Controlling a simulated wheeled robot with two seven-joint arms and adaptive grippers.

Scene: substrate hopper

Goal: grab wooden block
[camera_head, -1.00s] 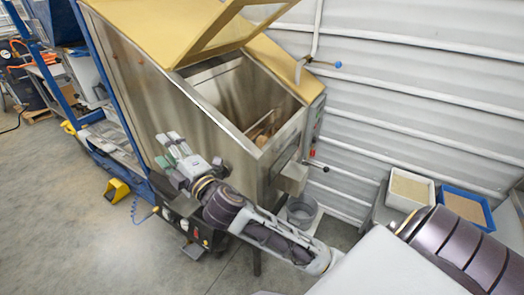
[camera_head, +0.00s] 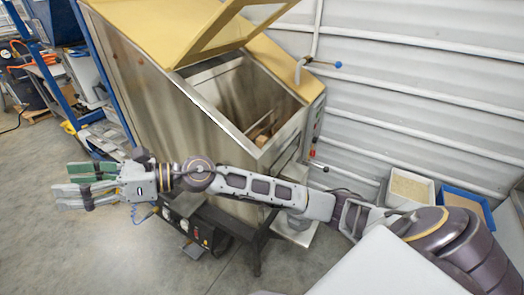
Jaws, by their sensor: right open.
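A brown wooden block (camera_head: 261,140) lies inside the metal hopper (camera_head: 150,90), low in its open mouth. Only part of the block shows over the hopper's front rim, and a lighter brown piece seems to be just above it. My right arm comes in from the right and stretches across in front of the hopper. My right gripper (camera_head: 78,186) is open and empty at the left, outside the hopper and well away from the block, with its fingers pointing left. My left gripper is not in view.
The hopper's yellow lid (camera_head: 215,35) is raised. A handle with a blue knob (camera_head: 337,64) sticks out at its right. A white tray (camera_head: 410,188) and a blue tray (camera_head: 468,200) stand by the corrugated wall. Open floor lies at the lower left.

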